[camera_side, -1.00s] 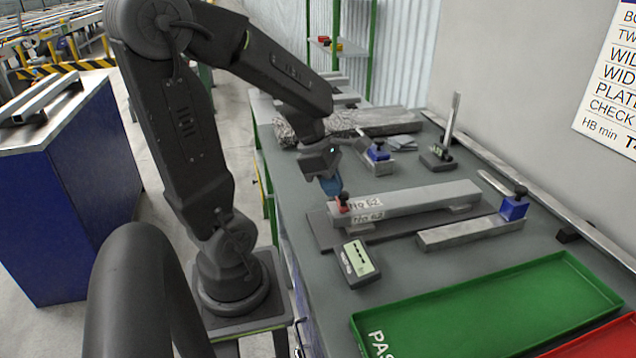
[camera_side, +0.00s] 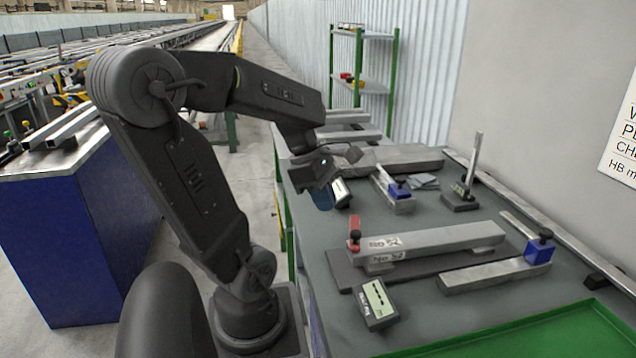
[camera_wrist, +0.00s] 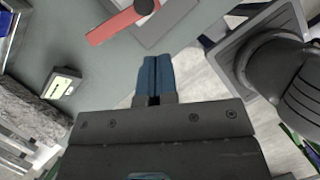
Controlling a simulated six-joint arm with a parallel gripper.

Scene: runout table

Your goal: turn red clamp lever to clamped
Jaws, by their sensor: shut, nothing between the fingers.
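The red clamp lever (camera_side: 355,233) is at the left end of a grey bar (camera_side: 430,242) on a dark base plate. It has a dark knob, and in the side view it looks raised above the bar. In the wrist view the red lever (camera_wrist: 112,25) lies slantwise at the top, beyond my fingertips. My gripper (camera_side: 323,203) has blue fingers pressed together and empty. It is above the table, up and left of the lever in the side view, apart from it. In the wrist view my gripper (camera_wrist: 156,62) points toward the lever's side.
A small display device (camera_side: 375,303) stands in front of the plate, and another (camera_side: 341,193) is behind my fingers. A blue-knobbed block (camera_side: 397,190), an upright gauge stand (camera_side: 465,190) and a second bar (camera_side: 490,274) are nearby. A green tray (camera_side: 540,335) is in front.

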